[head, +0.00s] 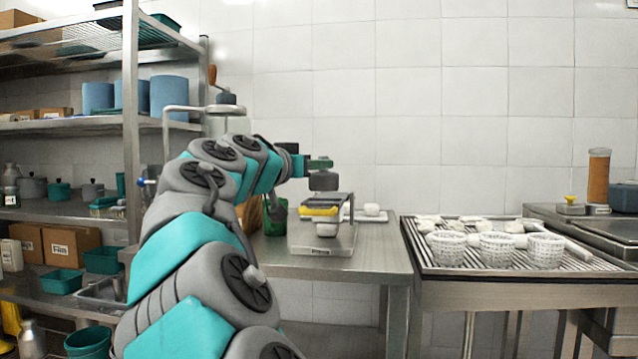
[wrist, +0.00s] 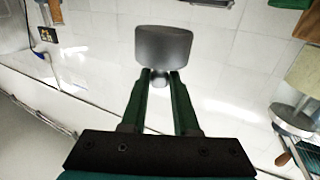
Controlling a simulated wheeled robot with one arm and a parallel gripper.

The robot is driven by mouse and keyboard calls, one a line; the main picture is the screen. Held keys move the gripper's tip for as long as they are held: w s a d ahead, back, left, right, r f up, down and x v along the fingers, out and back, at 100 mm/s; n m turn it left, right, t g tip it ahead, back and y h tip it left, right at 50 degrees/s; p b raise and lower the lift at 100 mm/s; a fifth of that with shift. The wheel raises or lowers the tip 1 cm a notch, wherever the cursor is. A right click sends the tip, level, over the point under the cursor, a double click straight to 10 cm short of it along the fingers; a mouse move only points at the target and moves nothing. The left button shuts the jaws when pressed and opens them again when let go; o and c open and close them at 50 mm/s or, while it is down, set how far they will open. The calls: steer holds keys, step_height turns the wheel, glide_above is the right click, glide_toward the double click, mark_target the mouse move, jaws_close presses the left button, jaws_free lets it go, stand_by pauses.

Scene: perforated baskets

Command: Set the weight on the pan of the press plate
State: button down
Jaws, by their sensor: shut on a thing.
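The weight is a dark grey cylinder (head: 323,181) with a small knob. In the wrist view the weight (wrist: 163,48) sits beyond the fingertips, its knob between them. My gripper (head: 319,163) is shut on that knob and holds the weight in the air; its green fingers also show in the wrist view (wrist: 160,78). The press plate (head: 328,241) appears to be the low steel stand on the table, with a flat raised top and a yellow piece (head: 319,211) at its front. The weight hangs above this top, with a gap between them. The pan's surface is seen nearly edge-on.
White lumps (head: 372,209) lie on a tray behind the stand. A green container (head: 275,217) stands to its left. At right, a slatted drain table (head: 440,269) carries several perforated white baskets (head: 497,250). The steel table's front right (head: 375,262) is clear.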

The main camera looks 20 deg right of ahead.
steer(key=w+d, duration=0.1)
steer(key=w, duration=0.2)
steer(key=w+d+p, duration=0.1)
steer(key=w, duration=0.2)
steer(key=w+d+p, duration=0.1)
steer(key=w+d, duration=0.1)
steer(key=w, duration=0.1)
steer(key=shift+f, duration=0.25)
steer(key=shift+w+d+f, duration=0.15)
steer(key=shift+w+d, duration=0.05)
steer(key=shift+w, duration=0.1)
steer(key=shift+f, duration=1.75)
steer(key=c, duration=0.7)
jaws_free()
steer(key=shift+o, duration=0.2)
steer(key=b+v, duration=0.2)
steer(key=v, duration=1)
steer(key=shift+f, duration=0.1)
